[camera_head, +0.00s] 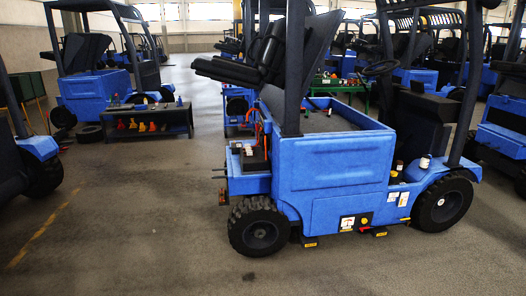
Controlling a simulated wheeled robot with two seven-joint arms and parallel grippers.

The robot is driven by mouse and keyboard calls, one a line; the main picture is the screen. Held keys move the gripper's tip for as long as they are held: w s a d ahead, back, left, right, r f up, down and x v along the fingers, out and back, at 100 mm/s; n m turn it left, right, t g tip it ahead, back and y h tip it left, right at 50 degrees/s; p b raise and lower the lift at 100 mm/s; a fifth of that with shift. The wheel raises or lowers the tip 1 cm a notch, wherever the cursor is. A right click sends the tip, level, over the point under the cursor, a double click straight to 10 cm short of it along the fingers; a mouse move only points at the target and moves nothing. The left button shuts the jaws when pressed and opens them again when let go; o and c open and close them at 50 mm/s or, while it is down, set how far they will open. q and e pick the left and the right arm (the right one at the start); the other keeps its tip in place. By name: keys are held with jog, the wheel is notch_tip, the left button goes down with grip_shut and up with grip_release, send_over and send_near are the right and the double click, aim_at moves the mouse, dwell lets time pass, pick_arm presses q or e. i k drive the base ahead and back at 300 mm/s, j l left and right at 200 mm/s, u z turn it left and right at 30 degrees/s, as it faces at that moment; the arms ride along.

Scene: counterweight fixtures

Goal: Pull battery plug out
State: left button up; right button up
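A blue forklift (335,170) stands side-on in the middle of the view. Its black seat and cover (265,55) are tilted up, and the compartment behind the side panel is open, with a grey top surface (335,118) inside. Red-orange cables (260,130) run down at the compartment's left end. Small dark and pale parts (252,150) sit on the rear ledge beside them. I cannot tell which of these is the battery plug; it is too small or hidden. Neither of my grippers is in view.
A low dark bench (148,122) with orange and yellow items stands at the back left. More blue forklifts stand at left (95,88), behind and at right (503,125). Small containers (424,162) sit on the forklift's front step. The floor (130,220) at front left is clear.

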aim_at(250, 124)
jog(key=i+j+u, duration=0.35)
jog(key=i, duration=0.6)
jog(key=i+u, duration=0.35)
jog(key=i, duration=0.6)
jog(key=i+z, duration=0.2)
jog(key=i, duration=0.3)
jog(key=i+j+z, duration=0.15)
jog(key=i, duration=0.3)
jog(key=i+j+z, duration=0.2)
jog(key=i, duration=0.3)
jog(key=i+j+z, duration=0.2)
jog(key=i, duration=0.25)
